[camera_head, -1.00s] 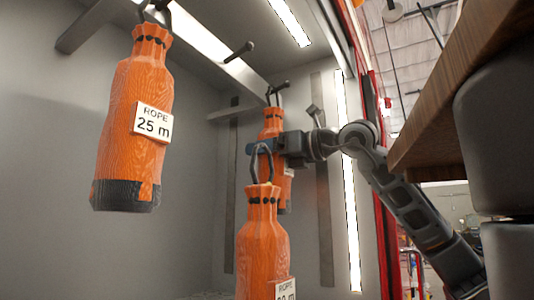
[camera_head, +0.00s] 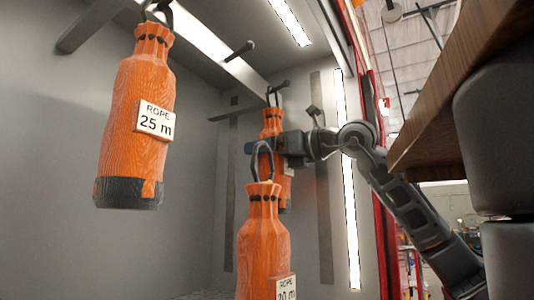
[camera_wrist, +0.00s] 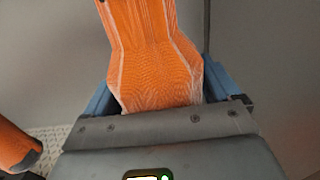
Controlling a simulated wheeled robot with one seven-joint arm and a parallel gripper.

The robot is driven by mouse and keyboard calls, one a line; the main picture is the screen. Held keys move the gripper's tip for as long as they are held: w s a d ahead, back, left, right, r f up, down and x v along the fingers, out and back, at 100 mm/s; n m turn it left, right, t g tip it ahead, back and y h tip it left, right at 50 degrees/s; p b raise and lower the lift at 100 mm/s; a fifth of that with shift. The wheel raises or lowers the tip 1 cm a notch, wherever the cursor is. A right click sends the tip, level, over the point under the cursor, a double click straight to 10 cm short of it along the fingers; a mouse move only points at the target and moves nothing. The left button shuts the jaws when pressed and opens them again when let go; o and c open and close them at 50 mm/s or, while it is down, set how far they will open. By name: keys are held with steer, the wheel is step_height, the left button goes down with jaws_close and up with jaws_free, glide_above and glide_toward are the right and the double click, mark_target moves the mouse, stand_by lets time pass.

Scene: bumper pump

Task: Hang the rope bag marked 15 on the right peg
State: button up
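An orange rope bag (camera_head: 272,122) is at the far end of the bay, with its dark loop at the right peg (camera_head: 283,86). I cannot tell whether the loop is over the peg or only beside it. A white label edge shows on this bag, but its number is unreadable. My gripper (camera_head: 262,146) is at the bag's body, its blue fingers on either side. In the wrist view the orange bag (camera_wrist: 155,60) fills the space between the fingers, which seem to press on it. The nearer bag's loop partly covers the gripper in the head view.
A rope bag marked 25 m (camera_head: 135,120) hangs at the left. A bag apparently marked 20 m (camera_head: 262,235) is in front, close to my gripper, its support unseen. The middle peg (camera_head: 240,50) is empty. A wooden surface (camera_head: 430,100) overhangs at the right.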

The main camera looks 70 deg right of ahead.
steer(key=shift+o, duration=0.8)
steer(key=shift+f, duration=0.1)
steer(key=b+v, duration=0.2)
steer(key=v, duration=0.6)
